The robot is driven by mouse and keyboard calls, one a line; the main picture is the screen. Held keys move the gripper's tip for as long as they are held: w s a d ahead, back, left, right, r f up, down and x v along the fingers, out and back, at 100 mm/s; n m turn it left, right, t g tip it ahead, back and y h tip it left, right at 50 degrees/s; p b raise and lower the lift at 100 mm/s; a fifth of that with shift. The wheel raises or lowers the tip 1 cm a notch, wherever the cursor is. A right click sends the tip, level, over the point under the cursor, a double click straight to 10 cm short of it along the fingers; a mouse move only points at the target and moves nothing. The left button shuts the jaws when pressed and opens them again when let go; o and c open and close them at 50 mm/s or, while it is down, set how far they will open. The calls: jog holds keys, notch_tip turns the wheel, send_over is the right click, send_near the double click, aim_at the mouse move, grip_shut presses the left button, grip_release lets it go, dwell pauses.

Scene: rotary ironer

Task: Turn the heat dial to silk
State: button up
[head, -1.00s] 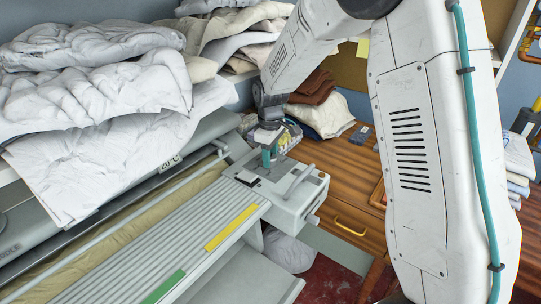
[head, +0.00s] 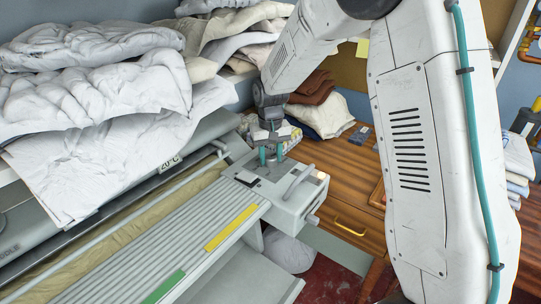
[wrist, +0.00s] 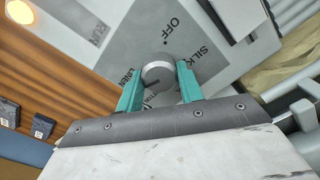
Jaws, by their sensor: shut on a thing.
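The heat dial (wrist: 158,74) is a round grey knob on a grey plate in the wrist view. The printed words OFF, SILK and LINEN stand around it, with OFF above, SILK to the upper right and LINEN to the lower left. My gripper (wrist: 160,82) has its two teal fingers shut on the dial's sides. A dark mark shows on the dial's lower face; I cannot tell surely which word it points to. In the head view my gripper (head: 271,157) reaches down to the top of the ironer's end housing (head: 290,207), hiding the dial.
White bedding (head: 95,100) is piled over the ironer on the left. A wooden desk (head: 350,190) stands behind the housing.

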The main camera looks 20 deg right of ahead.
aim_at(271, 156)
jog(key=shift+m, duration=0.9)
jog(key=o, duration=1)
notch_tip(271, 156, up, 8)
jog(key=shift+f, duration=0.1)
